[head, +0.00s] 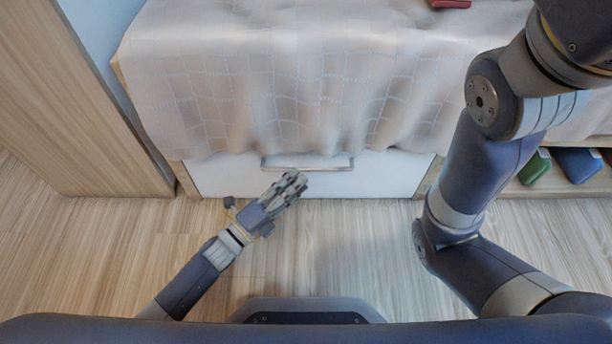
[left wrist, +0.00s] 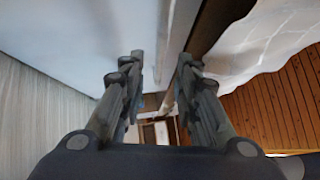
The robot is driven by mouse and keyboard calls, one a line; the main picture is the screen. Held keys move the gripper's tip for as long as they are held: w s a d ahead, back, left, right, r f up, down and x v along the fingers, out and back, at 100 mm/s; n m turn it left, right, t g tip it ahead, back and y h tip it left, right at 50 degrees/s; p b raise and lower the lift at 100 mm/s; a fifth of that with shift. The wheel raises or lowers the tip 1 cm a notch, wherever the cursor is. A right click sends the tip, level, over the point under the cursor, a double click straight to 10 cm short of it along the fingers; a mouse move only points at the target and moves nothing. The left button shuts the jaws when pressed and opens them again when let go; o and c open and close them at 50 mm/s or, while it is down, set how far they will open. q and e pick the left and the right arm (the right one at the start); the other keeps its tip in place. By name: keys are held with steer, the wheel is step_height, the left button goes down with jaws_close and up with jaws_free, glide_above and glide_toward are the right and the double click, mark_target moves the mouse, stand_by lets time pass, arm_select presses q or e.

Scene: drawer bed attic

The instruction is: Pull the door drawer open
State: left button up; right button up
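The white drawer front (head: 390,178) sits low under the bed and looks shut. Its pale bar handle (head: 335,167) runs along its upper part, just below the hanging cloth. My left gripper (head: 298,180) is at the handle, slightly left of the drawer's middle, with its fingers pointing toward the bar. In the left wrist view its two fingers (left wrist: 160,62) are apart. A pale strip there runs toward the gap between them; I cannot tell whether the fingers touch the handle. My right gripper is out of view; only my right arm shows.
A patterned bedspread (head: 270,75) hangs over the bed above the drawer. A wooden cabinet (head: 75,110) stands at left. Green (head: 535,168) and blue (head: 578,164) items lie in an open compartment at right. The wooden floor (head: 340,240) before the drawer is clear.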

arm_select(q)
steer(key=shift+b+x, duration=0.7)
steer(key=shift+x, duration=1.6)
steer(key=shift+c, duration=0.2)
jaws_close()
